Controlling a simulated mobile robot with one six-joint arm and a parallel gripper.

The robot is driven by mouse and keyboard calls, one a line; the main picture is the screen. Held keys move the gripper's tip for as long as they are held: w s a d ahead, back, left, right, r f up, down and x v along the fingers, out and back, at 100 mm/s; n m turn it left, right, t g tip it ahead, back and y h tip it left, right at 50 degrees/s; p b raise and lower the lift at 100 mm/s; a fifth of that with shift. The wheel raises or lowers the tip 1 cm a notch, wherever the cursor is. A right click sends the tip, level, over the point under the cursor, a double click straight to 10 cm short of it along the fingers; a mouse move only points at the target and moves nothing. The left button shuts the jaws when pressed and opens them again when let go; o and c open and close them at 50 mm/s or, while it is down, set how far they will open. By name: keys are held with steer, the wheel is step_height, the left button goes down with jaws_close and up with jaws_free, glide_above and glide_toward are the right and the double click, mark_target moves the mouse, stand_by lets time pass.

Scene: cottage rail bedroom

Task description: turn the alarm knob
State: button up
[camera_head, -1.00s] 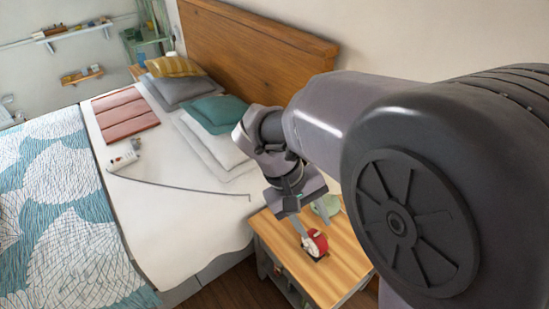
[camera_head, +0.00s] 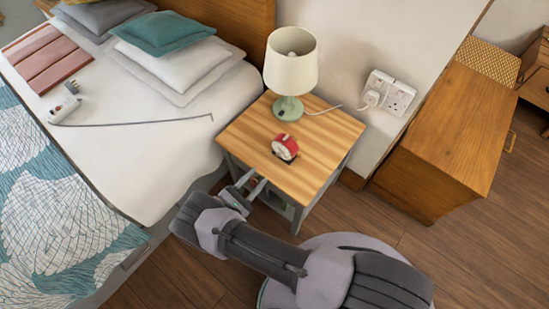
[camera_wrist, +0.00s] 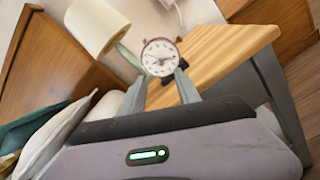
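The red alarm clock (camera_head: 285,147) stands on a small dark base on the wooden bedside table (camera_head: 335,135). In the wrist view the clock (camera_wrist: 160,57) shows its white face, upright, just beyond and between my fingertips. The alarm knob is too small to make out in either view. My gripper (camera_head: 258,186) is at the table's front edge, apart from the clock. In the wrist view its two fingers (camera_wrist: 161,88) are spread with nothing held between them.
A green-based lamp (camera_head: 289,82) with a cream shade stands behind the clock, its cord running to the wall socket (camera_head: 385,93). The bed (camera_head: 165,140) is left of the table. A wooden cabinet (camera_head: 450,125) stands right. Floor in front is clear.

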mark_target(277, 155)
steer(key=x, duration=1)
steer(key=shift+b, duration=0.4)
steer(key=shift+c, duration=0.2)
jaws_close()
